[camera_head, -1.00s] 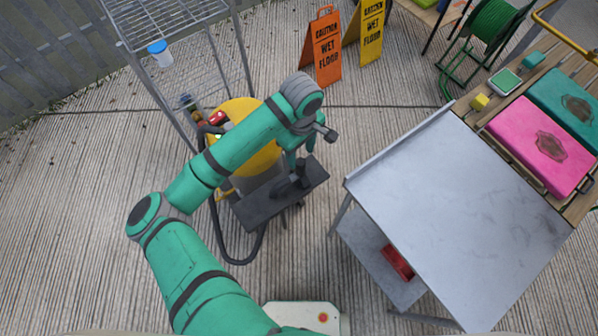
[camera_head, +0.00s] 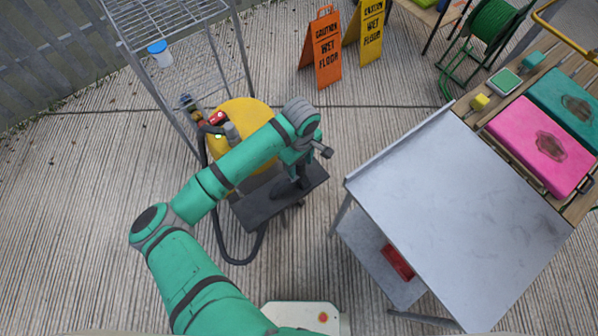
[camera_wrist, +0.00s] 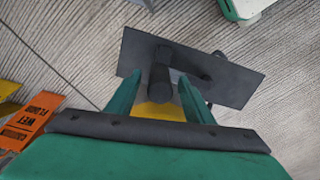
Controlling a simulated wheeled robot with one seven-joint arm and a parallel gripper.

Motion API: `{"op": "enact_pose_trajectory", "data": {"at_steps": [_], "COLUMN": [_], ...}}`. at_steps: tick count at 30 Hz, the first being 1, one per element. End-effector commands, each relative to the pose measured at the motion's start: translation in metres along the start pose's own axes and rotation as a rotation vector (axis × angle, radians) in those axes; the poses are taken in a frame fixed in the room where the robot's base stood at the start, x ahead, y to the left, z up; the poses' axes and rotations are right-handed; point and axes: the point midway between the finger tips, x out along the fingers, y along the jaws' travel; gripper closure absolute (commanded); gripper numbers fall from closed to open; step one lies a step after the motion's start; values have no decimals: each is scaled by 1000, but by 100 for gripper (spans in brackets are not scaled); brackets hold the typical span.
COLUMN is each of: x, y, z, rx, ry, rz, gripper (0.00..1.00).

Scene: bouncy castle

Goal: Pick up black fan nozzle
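The black fan nozzle (camera_wrist: 160,82) looks like a dark cylinder standing up from a flat dark grey board (camera_wrist: 235,84). In the head view the nozzle (camera_head: 288,188) is partly hidden below my wrist, on the board (camera_head: 256,212). My gripper (camera_wrist: 160,79) is open in the wrist view, with one green finger on each side of the nozzle's cylinder. I cannot tell whether the fingers touch it. In the head view my gripper (camera_head: 298,172) is above the board, and its fingertips are hard to make out.
A yellow round machine (camera_head: 255,115) with a dark hose (camera_head: 228,255) stands beside the board. A wire rack (camera_head: 185,65) is behind it at the left. A grey metal table (camera_head: 455,215) stands close on the right. Wet floor signs (camera_head: 327,50) are at the back.

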Motion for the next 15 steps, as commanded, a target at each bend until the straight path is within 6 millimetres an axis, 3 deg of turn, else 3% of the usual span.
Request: {"op": "enact_pose_trajectory", "data": {"at_steps": [1, 5, 15], "x": [0, 0, -2], "y": [0, 0, 0], "z": [0, 0, 0], "rx": [0, 0, 0], "ry": [0, 0, 0], "rz": [0, 0, 0], "gripper": [64, 94, 94]}}
